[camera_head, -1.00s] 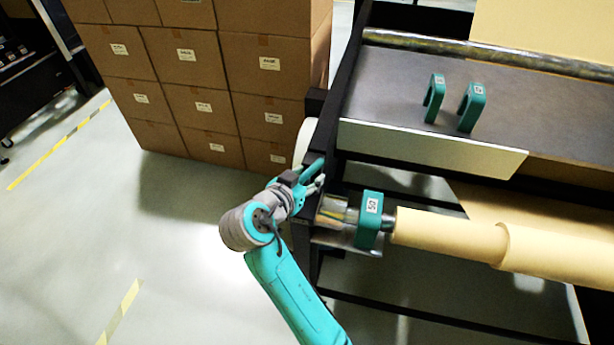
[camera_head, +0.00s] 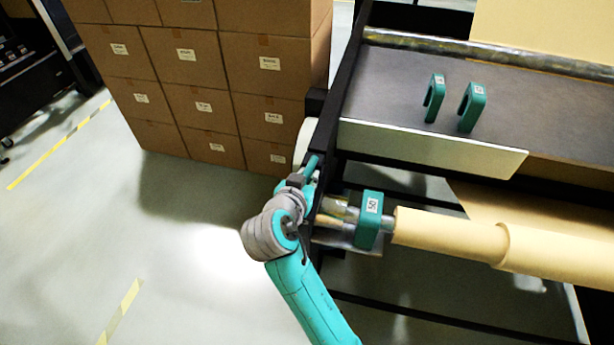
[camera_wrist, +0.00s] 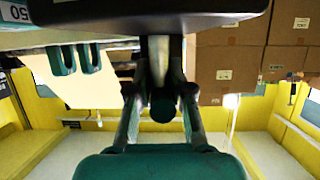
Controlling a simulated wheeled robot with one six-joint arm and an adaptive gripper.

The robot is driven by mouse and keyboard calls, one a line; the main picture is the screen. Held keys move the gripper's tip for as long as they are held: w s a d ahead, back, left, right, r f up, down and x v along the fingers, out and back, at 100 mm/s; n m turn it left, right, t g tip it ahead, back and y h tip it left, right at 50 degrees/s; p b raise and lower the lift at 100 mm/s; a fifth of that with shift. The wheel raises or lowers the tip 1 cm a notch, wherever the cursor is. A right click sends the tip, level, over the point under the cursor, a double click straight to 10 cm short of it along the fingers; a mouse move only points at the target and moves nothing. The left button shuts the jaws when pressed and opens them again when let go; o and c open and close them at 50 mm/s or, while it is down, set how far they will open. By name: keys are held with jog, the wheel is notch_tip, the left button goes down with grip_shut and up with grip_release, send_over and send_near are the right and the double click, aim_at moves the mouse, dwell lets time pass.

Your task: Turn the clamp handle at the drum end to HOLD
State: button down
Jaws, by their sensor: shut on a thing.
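My gripper (camera_head: 307,178) is at the drum end, by the black frame post left of the teal block marked 50 (camera_head: 369,220). In the wrist view my gripper (camera_wrist: 162,92) has its two dark fingers on either side of a dark round knob (camera_wrist: 163,108) with a pale metal bar (camera_wrist: 159,58) behind it. This looks like the clamp handle, and my gripper is shut on it. In the head view my wrist and fingers hide the handle. No HOLD mark can be read.
A kraft roll (camera_head: 450,236) lies on the shaft right of the block. Two teal hooked pieces (camera_head: 471,107) stand on the dark deck (camera_head: 400,85). Stacked cartons (camera_head: 205,100) stand behind on the left. The floor (camera_head: 110,230) at left is clear.

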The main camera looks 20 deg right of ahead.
jog(key=shift+n+t+y, duration=0.9)
jog(key=shift+n+y, duration=0.4)
jog(key=shift+n, duration=0.1)
jog(key=c, duration=1)
grip_release()
jog(key=v, duration=1.2)
jog(key=shift+d, duration=0.1)
